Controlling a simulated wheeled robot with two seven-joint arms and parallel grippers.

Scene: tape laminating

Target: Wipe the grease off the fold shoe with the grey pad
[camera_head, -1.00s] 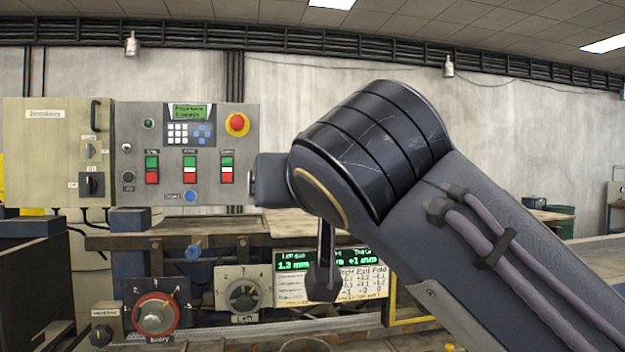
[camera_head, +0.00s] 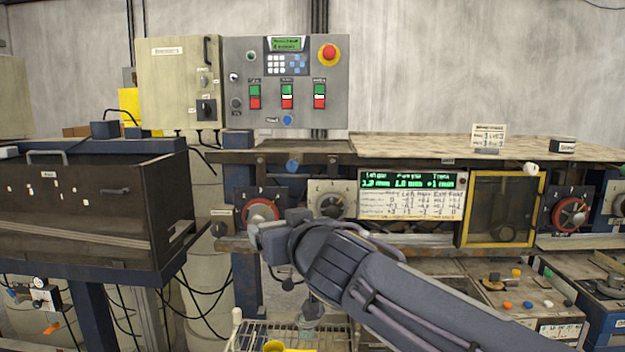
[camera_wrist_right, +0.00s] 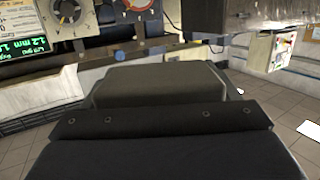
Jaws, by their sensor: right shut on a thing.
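My right arm comes in from the right in the head view. Its gripper end (camera_head: 268,242) is in front of the machine, just below the red-ringed dial; its fingertips are too small to make out. In the right wrist view, a dark grey-olive block with rounded edges, which looks like the grey pad (camera_wrist_right: 160,84), sits beyond the gripper's dark body; the fingers are hidden. I cannot pick out the fold shoe or any grease in either view. My left gripper is not in view.
The machine front has a red-ringed dial (camera_head: 262,213), a grey dial (camera_head: 330,198), a green display (camera_head: 412,182) and a yellow-framed window (camera_head: 502,208). A dark cabinet (camera_head: 90,215) stands left. A wire rack (camera_head: 300,335) is below the arm. A control panel (camera_head: 287,82) stands behind.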

